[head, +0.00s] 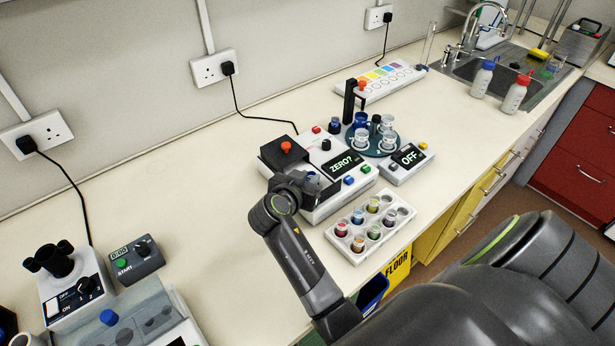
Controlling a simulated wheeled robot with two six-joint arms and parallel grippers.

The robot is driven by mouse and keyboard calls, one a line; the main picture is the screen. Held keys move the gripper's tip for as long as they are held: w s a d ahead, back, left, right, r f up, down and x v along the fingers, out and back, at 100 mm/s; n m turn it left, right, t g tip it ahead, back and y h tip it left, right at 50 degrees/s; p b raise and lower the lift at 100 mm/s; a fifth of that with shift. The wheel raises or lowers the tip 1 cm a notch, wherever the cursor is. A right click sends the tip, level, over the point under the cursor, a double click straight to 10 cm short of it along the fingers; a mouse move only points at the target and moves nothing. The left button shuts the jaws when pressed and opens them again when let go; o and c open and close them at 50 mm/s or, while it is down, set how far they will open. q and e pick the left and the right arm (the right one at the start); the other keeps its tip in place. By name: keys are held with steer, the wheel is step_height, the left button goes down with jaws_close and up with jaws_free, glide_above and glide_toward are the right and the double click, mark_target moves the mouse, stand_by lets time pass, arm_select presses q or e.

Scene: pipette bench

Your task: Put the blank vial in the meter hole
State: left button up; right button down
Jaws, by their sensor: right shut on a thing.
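The meter (326,205) is a white box with a display reading "ZERO?". A black cover (284,155) with an orange knob stands at its back left. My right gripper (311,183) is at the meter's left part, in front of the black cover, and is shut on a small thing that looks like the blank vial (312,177). My left gripper is out of view.
A white rack (352,258) with several coloured vials stands right of my forearm. A round carousel (381,153) with glassware and a box reading "OFF" (407,159) stand behind. A timer (136,260) and microscope (72,285) are at left. The bench between is clear.

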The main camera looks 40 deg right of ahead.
steer(key=shift+f, duration=0.1)
steer(key=shift+f+b, duration=0.4)
steer(key=shift+b, duration=0.05)
steer(key=c, duration=1.5)
jaws_free()
steer(key=shift+r, duration=0.1)
